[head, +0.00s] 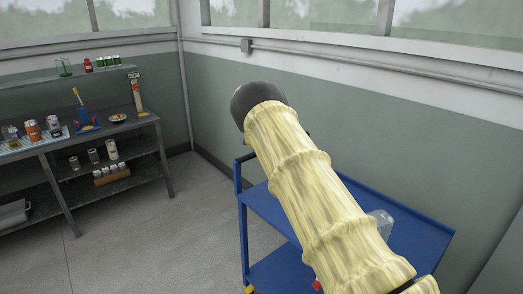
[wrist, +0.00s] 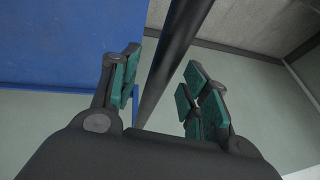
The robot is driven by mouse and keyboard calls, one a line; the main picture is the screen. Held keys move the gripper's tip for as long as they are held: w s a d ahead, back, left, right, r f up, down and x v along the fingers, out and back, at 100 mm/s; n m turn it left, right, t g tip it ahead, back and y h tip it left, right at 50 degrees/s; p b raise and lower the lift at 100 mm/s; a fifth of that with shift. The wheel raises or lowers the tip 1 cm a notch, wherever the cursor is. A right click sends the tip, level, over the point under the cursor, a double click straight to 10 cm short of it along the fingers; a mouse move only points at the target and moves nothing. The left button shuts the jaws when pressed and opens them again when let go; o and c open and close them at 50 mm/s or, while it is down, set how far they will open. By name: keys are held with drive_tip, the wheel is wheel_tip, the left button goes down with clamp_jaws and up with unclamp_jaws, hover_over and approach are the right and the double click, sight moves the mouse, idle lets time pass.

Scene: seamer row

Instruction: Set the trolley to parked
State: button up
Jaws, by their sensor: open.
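The blue trolley (head: 262,207) stands beside the grey-green wall in the head view, its upper and lower shelves partly hidden behind my sleeved arm. In the wrist view, a blue panel (wrist: 75,40), which looks like part of the trolley, fills the upper left. My gripper (wrist: 160,78) is open, with teal pads on both fingers. A dark round bar (wrist: 180,42) runs diagonally through the view between the fingers; it looks like a trolley handle. I cannot tell whether the fingers touch it. The gripper is hidden in the head view.
A clear container (head: 381,222) sits on the trolley top, to the right of my arm. A grey workbench (head: 150,121) with bottles and tools stands at the left wall. The grey floor (head: 175,235) between bench and trolley is clear.

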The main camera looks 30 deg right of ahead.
drive_tip(key=v, duration=1.1)
drive_tip(key=shift+r, duration=0.2)
drive_tip(key=shift+a, duration=0.15)
